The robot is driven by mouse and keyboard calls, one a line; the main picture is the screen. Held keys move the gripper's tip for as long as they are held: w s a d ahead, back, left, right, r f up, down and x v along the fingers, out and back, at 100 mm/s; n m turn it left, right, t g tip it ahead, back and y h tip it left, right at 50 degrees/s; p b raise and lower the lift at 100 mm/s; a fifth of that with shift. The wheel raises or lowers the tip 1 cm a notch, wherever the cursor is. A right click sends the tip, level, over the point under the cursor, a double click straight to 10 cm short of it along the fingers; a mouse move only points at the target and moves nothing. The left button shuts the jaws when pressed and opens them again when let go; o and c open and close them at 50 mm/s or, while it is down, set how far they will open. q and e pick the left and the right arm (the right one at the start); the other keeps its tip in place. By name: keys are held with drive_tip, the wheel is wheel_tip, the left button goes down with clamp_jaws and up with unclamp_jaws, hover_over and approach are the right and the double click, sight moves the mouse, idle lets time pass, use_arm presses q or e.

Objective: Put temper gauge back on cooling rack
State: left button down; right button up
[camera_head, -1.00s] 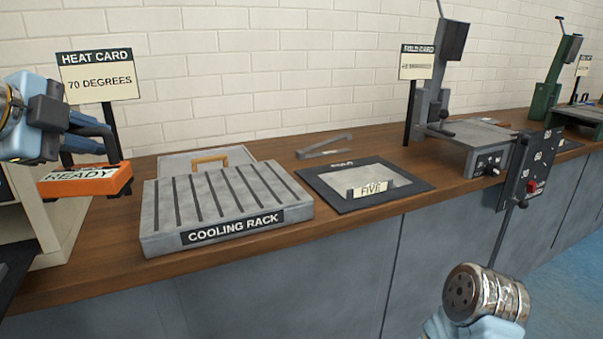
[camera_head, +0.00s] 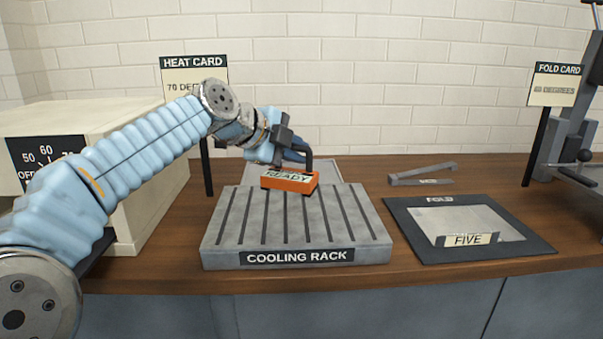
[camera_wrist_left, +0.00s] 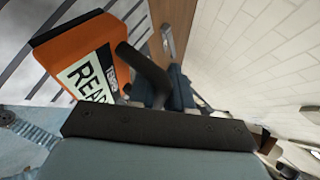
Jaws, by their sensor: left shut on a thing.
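The temper gauge (camera_head: 288,181) is an orange block with a white face that reads READY. My left gripper (camera_head: 295,165) is shut on it and holds it over the back part of the cooling rack (camera_head: 300,233). The rack is a grey slotted slab with a COOLING RACK label on its front. I cannot tell whether the gauge touches the rack. In the left wrist view the gauge (camera_wrist_left: 85,70) sits tilted at the upper left beside a dark finger, with the rack's slots behind it. My right gripper is out of view.
A grey plate (camera_head: 335,165) lies behind the rack, partly hidden. The heat card (camera_head: 195,75) stands behind left, near a cream box with a dial (camera_head: 60,120). A black FOLD mat (camera_head: 420,240) with a FIVE label and metal tongs (camera_head: 422,175) lie to the right.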

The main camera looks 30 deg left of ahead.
use_arm(q)
drive_tip(key=f, duration=0.2)
drive_tip(key=w+f, duration=0.1)
drive_tip(key=f, duration=0.1)
drive_tip(key=w+f, duration=0.1)
drive_tip(key=f, duration=0.1)
drive_tip(key=shift+w+a+f, duration=0.1)
drive_tip(key=shift+w+a, duration=0.1)
drive_tip(key=shift+w, duration=0.05)
drive_tip(key=shift+f, duration=0.15)
drive_tip(key=c, duration=1.1)
unclamp_jaws()
drive_tip(key=shift+o, duration=0.2)
